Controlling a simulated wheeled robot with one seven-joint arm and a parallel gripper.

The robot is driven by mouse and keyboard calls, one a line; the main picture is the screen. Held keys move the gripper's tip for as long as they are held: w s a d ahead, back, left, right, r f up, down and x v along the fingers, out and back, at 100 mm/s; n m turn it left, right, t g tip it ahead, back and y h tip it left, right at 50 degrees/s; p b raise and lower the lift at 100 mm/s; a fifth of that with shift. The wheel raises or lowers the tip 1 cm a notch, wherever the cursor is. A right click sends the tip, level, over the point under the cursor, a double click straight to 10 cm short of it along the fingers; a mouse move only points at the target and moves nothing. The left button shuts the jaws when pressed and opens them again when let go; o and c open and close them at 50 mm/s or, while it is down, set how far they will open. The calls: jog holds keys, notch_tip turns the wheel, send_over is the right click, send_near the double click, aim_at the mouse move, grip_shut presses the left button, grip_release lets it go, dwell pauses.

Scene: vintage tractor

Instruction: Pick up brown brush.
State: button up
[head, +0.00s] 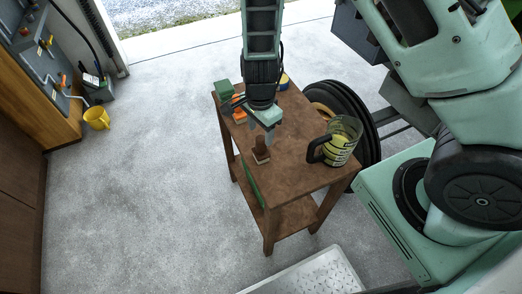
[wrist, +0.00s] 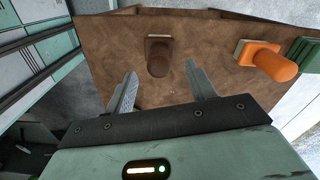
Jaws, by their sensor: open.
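The brown brush (head: 261,149) stands on the small wooden table near its left edge in the head view, handle up. In the wrist view the brown brush (wrist: 158,57) lies just beyond my fingertips, roughly centred between them. My gripper (head: 262,133) is open and empty, above the table and close to the brush in the head view. In the wrist view my gripper (wrist: 160,78) shows its two fingers spread wide. I cannot tell the exact height gap to the brush.
The table (head: 305,178) also holds an orange-handled brush (wrist: 268,62), a green block (wrist: 307,60) and a clear jug (head: 341,142) with a dark handle. A black tyre (head: 355,110) stands behind the table. A yellow bucket (head: 97,118) sits on the floor at left.

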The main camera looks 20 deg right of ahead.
aim_at(261, 144)
jog(key=shift+f, duration=3.4)
jog(key=c, duration=1)
